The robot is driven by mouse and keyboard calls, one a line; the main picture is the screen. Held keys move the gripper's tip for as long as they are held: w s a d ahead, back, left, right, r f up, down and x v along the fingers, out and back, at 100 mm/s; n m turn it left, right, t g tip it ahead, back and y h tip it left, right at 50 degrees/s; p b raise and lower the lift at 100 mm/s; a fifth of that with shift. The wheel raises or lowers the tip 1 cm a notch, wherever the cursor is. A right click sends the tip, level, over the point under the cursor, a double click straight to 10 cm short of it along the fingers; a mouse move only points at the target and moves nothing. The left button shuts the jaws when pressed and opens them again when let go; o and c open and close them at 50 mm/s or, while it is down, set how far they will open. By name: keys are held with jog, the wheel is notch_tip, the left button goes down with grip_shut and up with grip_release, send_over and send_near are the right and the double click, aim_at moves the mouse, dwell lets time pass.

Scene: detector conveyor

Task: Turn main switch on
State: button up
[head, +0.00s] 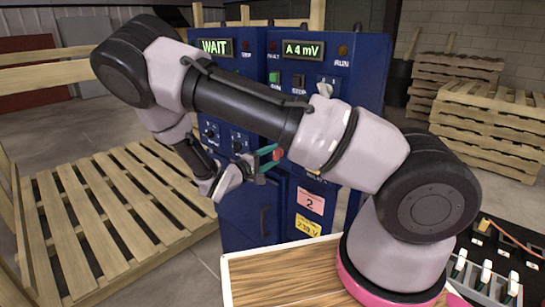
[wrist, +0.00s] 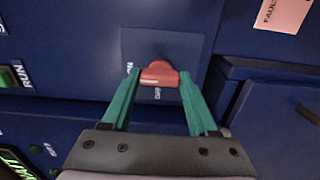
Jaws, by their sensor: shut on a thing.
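The main switch is a red handle (wrist: 160,74) on a square blue plate (wrist: 190,46) of the cabinet front, with small white lettering beside it. In the head view a bit of the red handle (head: 278,154) shows between the green fingers. My gripper (wrist: 158,80) has its two green fingers shut on the red handle, one at each side. In the head view my gripper (head: 267,161) is at the cabinet's front, under my arm. The handle's exact setting against the lettering is hard to read.
The blue cabinet (head: 255,215) has a lit WAIT display (head: 216,47) and an A 4 mV display (head: 301,50). A pink label (head: 310,201) and a yellow 230 V label (head: 308,226) are below. Wooden pallets (head: 120,215) lie left; stacked pallets (head: 490,125) stand right.

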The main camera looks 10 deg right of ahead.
jog(key=o, duration=1.4)
jog(key=v, duration=1.1)
jog(key=shift+d, duration=0.1)
